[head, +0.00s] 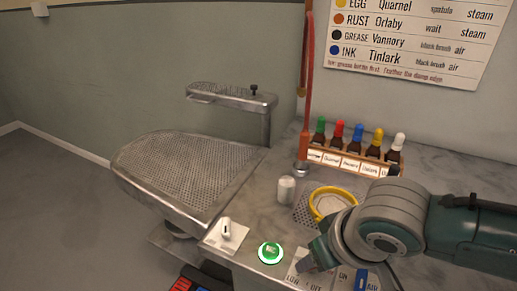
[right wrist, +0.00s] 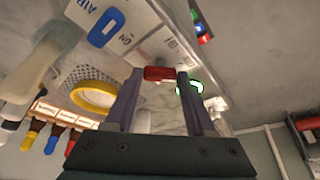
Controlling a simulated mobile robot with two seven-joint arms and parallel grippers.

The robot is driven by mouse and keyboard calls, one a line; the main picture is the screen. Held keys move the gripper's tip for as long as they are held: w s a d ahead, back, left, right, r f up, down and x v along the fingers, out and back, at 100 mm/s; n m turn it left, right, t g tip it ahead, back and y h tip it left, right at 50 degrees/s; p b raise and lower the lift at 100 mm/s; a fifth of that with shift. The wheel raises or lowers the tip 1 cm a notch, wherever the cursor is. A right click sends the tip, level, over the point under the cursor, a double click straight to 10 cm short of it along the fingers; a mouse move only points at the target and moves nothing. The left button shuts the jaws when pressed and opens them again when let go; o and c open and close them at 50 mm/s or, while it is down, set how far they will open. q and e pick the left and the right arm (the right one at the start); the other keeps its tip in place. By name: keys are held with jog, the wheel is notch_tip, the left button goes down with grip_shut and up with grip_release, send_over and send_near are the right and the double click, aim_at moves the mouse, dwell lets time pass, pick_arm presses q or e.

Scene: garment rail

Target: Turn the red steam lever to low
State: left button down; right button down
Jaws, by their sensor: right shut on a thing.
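The red steam lever (right wrist: 160,73) sits between the fingertips of my right gripper (right wrist: 161,80) in the right wrist view, and the gripper is shut on it. In the head view my right gripper (head: 307,264) reaches down over the labelled lever plate (head: 297,282) at the front edge of the counter and hides the lever. The words LOW and OFF show on this plate. The lever's exact setting cannot be told. My left gripper is not in view.
A blue air lever (head: 361,280) is just right of my gripper. Behind are a yellow ring (head: 323,204), a small metal cylinder (head: 286,190) and a rack of dropper bottles (head: 345,160).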

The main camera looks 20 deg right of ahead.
dwell(0.3)
jog(key=shift+c, duration=1.2)
grip_release()
jog(key=p+v, duration=0.3)
jog(key=v, duration=0.7)
